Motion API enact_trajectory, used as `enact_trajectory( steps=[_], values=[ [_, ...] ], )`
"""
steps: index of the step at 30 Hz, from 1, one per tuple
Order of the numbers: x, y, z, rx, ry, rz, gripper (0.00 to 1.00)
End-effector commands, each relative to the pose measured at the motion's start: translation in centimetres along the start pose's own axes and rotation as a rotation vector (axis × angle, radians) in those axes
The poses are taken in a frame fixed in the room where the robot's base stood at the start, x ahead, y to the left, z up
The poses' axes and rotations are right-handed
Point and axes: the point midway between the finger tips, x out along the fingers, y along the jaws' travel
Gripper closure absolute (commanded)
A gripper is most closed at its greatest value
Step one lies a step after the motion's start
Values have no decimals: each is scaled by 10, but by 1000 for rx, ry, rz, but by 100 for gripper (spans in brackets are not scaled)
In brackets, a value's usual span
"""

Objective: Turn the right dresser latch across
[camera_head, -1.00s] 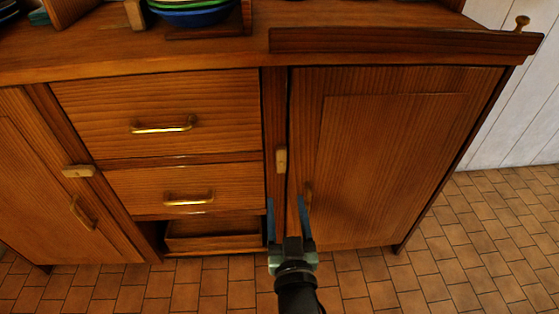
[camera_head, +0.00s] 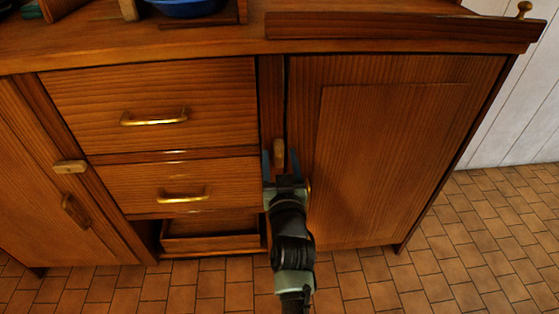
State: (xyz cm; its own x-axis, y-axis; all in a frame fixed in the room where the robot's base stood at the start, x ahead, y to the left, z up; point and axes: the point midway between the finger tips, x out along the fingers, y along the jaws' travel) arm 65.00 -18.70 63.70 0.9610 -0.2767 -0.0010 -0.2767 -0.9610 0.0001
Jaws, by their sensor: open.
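The right dresser latch (camera_head: 279,151) is a small pale wooden bar on the post between the drawers and the right door (camera_head: 400,150). It stands upright, along the post. My gripper (camera_head: 281,158) is open, with its fingertips at the latch's lower part, one on each side of it in the picture. I cannot tell whether they touch it. The latch's lower end is partly hidden by my gripper.
The left latch (camera_head: 69,167) lies crosswise by the left door (camera_head: 40,200). Two drawers with brass handles (camera_head: 155,117) are left of the post, above an open compartment (camera_head: 210,238). The dresser top (camera_head: 200,45) juts out above. Tiled floor (camera_head: 480,230) is clear at right.

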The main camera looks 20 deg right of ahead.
Motion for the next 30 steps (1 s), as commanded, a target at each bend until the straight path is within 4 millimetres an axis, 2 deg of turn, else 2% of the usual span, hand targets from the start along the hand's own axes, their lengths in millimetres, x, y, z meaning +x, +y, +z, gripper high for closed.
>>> enact_trajectory(
  steps=[10,18,20,30],
  values=[
    [3,0,-1,0,1,0,42],
    [3,0,-1,0,1,0,90],
    [3,0,-1,0,1,0,100],
    [3,0,-1,13,1,0,100]
  ],
)
